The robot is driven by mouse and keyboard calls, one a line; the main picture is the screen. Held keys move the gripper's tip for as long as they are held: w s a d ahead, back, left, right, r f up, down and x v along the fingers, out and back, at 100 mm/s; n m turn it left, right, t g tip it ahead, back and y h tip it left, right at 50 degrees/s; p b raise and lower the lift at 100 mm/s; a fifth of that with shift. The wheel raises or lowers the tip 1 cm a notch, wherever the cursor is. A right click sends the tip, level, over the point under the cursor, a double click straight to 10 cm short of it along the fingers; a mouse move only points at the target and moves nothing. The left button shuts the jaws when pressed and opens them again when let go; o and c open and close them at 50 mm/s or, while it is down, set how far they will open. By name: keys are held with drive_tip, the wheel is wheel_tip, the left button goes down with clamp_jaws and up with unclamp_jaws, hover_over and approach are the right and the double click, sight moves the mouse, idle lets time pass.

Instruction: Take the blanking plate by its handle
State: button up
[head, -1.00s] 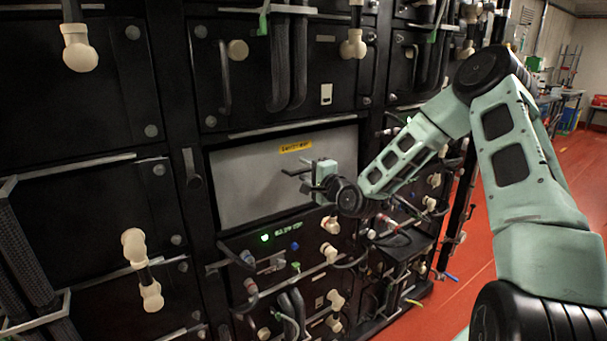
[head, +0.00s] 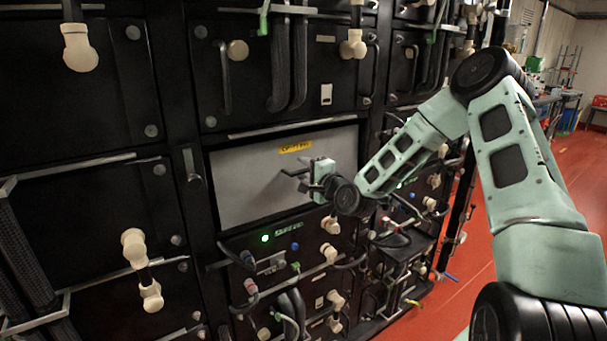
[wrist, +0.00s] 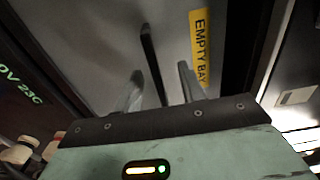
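The blanking plate (head: 245,190) is a flat grey panel in the rack, with a yellow label (head: 296,147) at its top right. In the wrist view the label reads "EMPTY BAY" (wrist: 200,45), and the plate (wrist: 105,30) fills the upper middle. Its handle (wrist: 150,50) is a thin dark bar that shows between my two fingers. My gripper (head: 297,180) is in front of the plate's right part. In the wrist view my gripper (wrist: 160,75) has its fingers apart, one on each side of the handle. The handle's lower end is hidden behind the gripper body.
Black battery modules with pale connectors (head: 133,245) and thick cables surround the plate. A module with a green display (head: 288,232) sits directly below it. A rail (head: 290,127) runs above the plate. Red floor (head: 450,300) lies open at the right.

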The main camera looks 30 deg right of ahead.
drive_tip(key=shift+w, duration=0.2)
idle(0.3)
clamp_jaws()
drive_tip(key=shift+r+p, duration=0.4)
drive_tip(key=shift+r, duration=0.35)
idle(1.2)
idle(0.3)
drive_tip(key=s, duration=1.4)
drive_tip(key=shift+d, duration=0.25)
idle(1.7)
idle(0.5)
